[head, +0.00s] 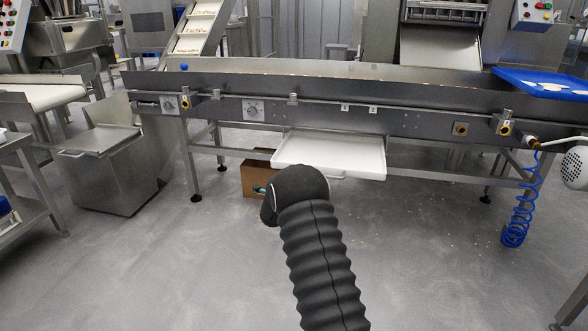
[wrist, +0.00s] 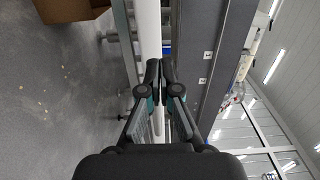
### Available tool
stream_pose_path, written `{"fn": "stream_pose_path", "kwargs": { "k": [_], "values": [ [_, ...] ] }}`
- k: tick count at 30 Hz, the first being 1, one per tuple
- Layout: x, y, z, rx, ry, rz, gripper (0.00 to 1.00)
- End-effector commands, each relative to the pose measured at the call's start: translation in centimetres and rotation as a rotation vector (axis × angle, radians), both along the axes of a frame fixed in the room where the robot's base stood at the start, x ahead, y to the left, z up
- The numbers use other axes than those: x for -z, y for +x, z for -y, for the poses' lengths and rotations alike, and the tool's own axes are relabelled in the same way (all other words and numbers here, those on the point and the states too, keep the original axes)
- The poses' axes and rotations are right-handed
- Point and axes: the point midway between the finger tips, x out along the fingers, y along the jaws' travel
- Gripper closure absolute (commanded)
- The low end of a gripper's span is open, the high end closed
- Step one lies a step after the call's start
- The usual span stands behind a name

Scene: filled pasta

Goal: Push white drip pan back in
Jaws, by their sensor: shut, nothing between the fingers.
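The white drip pan (head: 345,157) is a shallow tray under the long steel conveyor (head: 330,115). It sticks out toward me from beneath the conveyor frame, and part of its front is hidden behind my dark arm. In the wrist view, which is turned sideways, the pan (wrist: 150,28) shows as a pale upright strip. My gripper (wrist: 161,68) is shut and empty, with its fingertips together in front of that strip. I cannot tell whether they touch it. In the head view my arm hides the gripper.
An open cardboard box (head: 257,176) stands on the floor beneath the conveyor, left of the pan. A steel bin (head: 115,160) stands further left. A coiled blue hose (head: 520,215) hangs at the right, near a blue tray (head: 545,84).

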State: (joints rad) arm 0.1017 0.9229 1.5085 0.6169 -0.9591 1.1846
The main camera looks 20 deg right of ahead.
Motion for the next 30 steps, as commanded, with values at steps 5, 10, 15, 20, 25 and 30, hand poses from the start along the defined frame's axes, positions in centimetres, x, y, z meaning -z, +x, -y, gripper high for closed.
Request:
{"fn": "stream_pose_path", "kwargs": {
  "k": [5,10,15,20,25,30],
  "values": [
    [0.0,2.5,1.7,0.001,0.000,0.001,1.00],
    [0.0,4.3,2.9,0.000,-0.001,0.001,1.00],
    [0.0,5.3,3.6,-0.001,-0.001,-0.001,1.00],
    [-0.1,5.7,3.8,-0.001,-0.001,0.001,1.00],
    [0.0,5.7,3.9,-0.001,0.000,0.000,1.00],
    [0.0,5.7,3.9,-0.001,0.000,0.000,1.00]
  ]
}}
